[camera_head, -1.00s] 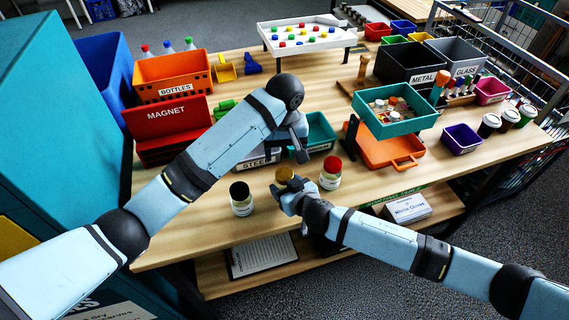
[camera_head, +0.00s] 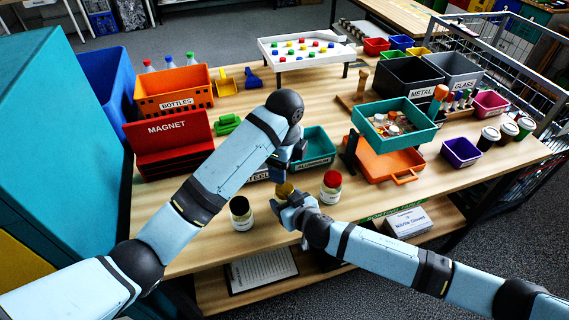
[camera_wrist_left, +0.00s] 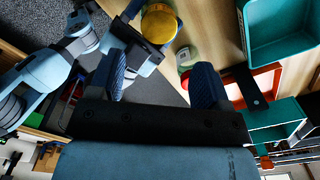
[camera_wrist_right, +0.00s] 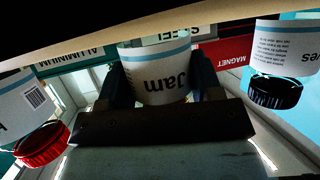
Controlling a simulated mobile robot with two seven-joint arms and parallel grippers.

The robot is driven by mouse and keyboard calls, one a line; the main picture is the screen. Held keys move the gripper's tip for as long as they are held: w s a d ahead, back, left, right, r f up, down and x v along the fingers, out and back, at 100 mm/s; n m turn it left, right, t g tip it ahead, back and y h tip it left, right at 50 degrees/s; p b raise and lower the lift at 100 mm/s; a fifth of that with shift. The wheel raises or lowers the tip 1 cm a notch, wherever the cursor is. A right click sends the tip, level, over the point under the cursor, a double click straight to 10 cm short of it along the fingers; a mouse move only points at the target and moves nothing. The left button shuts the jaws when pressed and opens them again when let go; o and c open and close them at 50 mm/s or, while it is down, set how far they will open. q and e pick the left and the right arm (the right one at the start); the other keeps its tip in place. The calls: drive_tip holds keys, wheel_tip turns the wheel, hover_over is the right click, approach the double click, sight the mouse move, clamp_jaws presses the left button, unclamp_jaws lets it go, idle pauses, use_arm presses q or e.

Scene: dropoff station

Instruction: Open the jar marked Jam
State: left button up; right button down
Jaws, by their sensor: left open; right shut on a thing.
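The Jam jar (camera_wrist_right: 155,85) has a white label, upside down in the right wrist view. Its gold lid (camera_head: 285,189) is on top and also shows in the left wrist view (camera_wrist_left: 158,24). My right gripper (camera_head: 290,203) is shut on the jar's body, with a finger on each side of it in the right wrist view (camera_wrist_right: 160,85). My left gripper (camera_head: 288,165) is open and empty above the lid. In the left wrist view the lid lies beyond its spread fingers (camera_wrist_left: 158,80), not between them. My left arm hides part of the area behind the jar.
A black-lidded jar (camera_head: 241,213) stands left of the Jam jar and a red-lidded jar (camera_head: 331,187) stands right. Behind are the red MAGNET box (camera_head: 170,143), a teal bin (camera_head: 318,147) and an orange tray (camera_head: 390,160). The table's front edge is close.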

sight(285, 188)
use_arm(q)
drive_tip(key=m, duration=0.4)
drive_tip(key=shift+m, duration=0.3)
drive_tip(key=shift+f, duration=0.25)
wheel_tip(285, 188, down, 8)
drive_tip(key=shift+r, duration=0.2)
drive_tip(key=c, duration=0.9)
drive_tip(key=o, duration=1)
drive_tip(key=shift+r, duration=0.15)
